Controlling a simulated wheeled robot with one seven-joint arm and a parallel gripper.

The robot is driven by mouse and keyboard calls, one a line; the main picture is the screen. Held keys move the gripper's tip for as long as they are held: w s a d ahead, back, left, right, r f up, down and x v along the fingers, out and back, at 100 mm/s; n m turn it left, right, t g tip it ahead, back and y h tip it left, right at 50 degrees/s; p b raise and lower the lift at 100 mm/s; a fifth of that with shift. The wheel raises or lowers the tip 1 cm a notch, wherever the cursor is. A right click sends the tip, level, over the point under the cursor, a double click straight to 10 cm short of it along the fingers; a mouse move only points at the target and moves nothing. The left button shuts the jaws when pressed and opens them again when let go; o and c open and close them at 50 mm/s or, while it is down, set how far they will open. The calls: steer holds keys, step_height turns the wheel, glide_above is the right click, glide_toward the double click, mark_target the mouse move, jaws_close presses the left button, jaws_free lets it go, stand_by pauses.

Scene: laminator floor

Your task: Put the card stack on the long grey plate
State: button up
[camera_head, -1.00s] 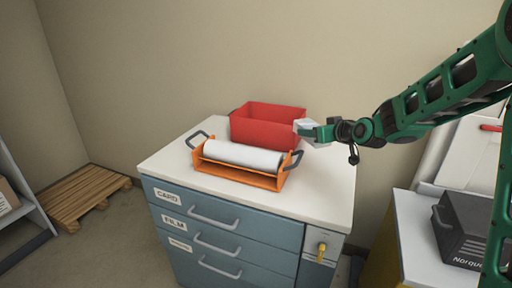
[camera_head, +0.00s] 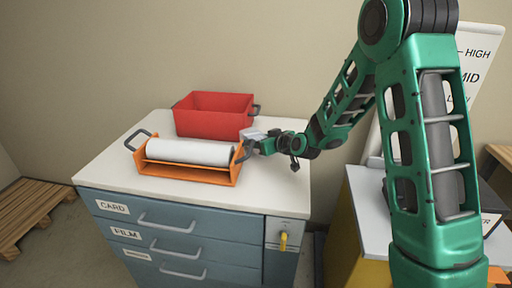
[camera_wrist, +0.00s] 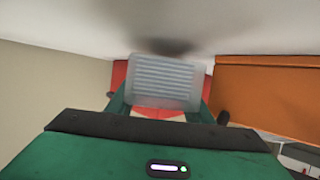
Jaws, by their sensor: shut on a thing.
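The card stack (camera_head: 253,134) is a small pale grey-white block at the tip of my gripper (camera_head: 264,141). My gripper is shut on it, above the right rear part of the white cabinet top. In the wrist view the stack (camera_wrist: 165,80) shows a pale face with fine stripes between the green fingers (camera_wrist: 160,102). I cannot tell how far it is above the surface. I cannot make out a long grey plate in either view.
A red bin (camera_head: 213,116) stands at the back of the white-topped drawer cabinet (camera_head: 110,178). An orange frame with a white roll (camera_head: 190,152) stands in front of it, close to my gripper. A yellow-sided table (camera_head: 345,235) is at right, partly behind my arm. A pallet (camera_head: 30,212) lies at left.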

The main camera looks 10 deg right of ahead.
step_height(320, 180, down, 2)
steer(key=shift+f, duration=0.2)
steer(key=o, duration=1.3)
steer(key=shift+c, duration=0.2)
steer(key=shift+d, duration=0.1)
